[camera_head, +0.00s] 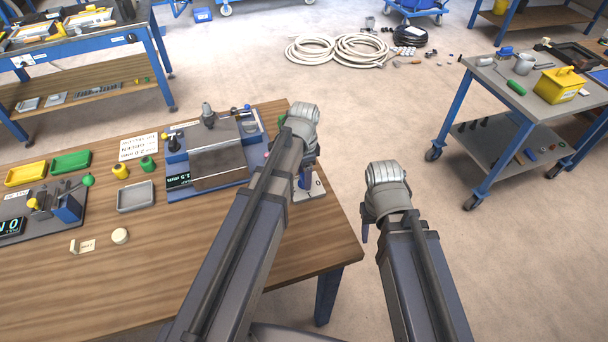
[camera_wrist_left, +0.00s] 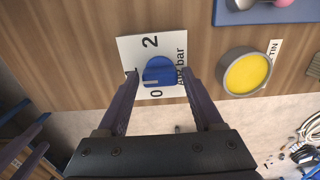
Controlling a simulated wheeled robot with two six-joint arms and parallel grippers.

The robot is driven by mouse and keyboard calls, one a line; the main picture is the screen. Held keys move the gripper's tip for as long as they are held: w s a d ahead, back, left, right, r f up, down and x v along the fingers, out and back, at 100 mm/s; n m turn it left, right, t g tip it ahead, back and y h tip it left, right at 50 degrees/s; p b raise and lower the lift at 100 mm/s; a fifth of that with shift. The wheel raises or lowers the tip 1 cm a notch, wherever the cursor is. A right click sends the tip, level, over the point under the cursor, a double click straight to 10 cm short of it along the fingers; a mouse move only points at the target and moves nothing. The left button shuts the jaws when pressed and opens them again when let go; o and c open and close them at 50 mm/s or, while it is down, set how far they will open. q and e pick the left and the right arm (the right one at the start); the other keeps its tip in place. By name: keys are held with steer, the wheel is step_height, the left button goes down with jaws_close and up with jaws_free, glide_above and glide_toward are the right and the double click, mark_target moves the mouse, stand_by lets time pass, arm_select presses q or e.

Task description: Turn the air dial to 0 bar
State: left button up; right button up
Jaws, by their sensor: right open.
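The air dial is a blue round knob (camera_wrist_left: 158,71) on a white plate (camera_wrist_left: 128,50) marked 0, 1, 2 and bar, at the table's edge. A pale mark shows on the knob's lower left, towards the 0 and 1 side; its exact reading is unclear. My left gripper (camera_wrist_left: 160,80) is open, its two fingers on either side of the knob with small gaps visible. In the head view my left wrist mostly hides the knob; part of the plate (camera_head: 314,190) shows. My right gripper (camera_head: 366,222) is open beyond the table's right edge, partly hidden by its wrist.
A grey-rimmed round container with yellow inside (camera_wrist_left: 247,73) stands close right of the dial in the left wrist view. The mixer machine (camera_head: 218,160) stands left of my left wrist. A grey tray (camera_head: 135,196) lies further left.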

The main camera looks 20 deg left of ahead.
arm_select(q)
jaws_close()
stand_by(0.3)
steer(key=shift+n, duration=0.3)
steer(key=n, duration=0.6)
steer(key=shift+n, duration=0.4)
steer(key=n, duration=0.6)
steer(key=shift+d, duration=0.1)
steer(key=shift+n, duration=0.4)
